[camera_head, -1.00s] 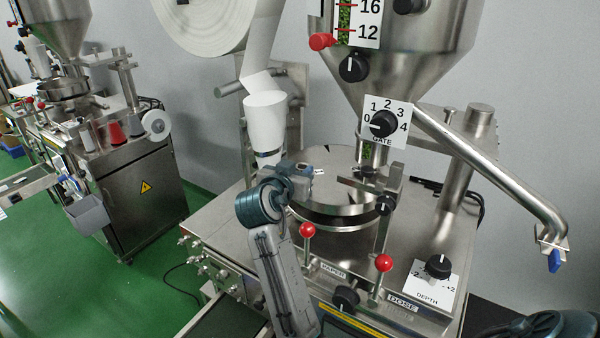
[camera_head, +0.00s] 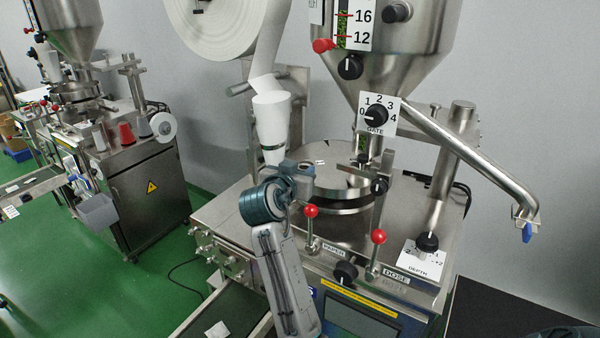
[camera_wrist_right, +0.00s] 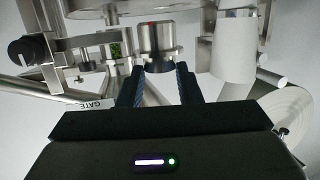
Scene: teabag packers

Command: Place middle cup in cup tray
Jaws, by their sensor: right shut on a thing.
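A small steel cup (camera_wrist_right: 155,42) stands between the two dark fingers of my right gripper (camera_wrist_right: 160,84) in the right wrist view, which looks upside down. The gripper is shut on it. In the head view my right gripper (camera_head: 298,172) is at the left edge of the round steel plate (camera_head: 345,176) on the machine, which I take to be the cup tray. The held cup is hard to make out there. It appears above the plate; I cannot tell whether they touch. Openings in the plate are not clear. My left gripper is not in view.
A paper funnel (camera_head: 271,122) stands close behind my right gripper, below a large paper roll (camera_head: 222,35). The hopper (camera_head: 405,55) and gate dial (camera_head: 377,114) are above the plate. Red-knobbed levers (camera_head: 311,211) (camera_head: 378,237) stand in front. A conveyor (camera_head: 240,312) is below.

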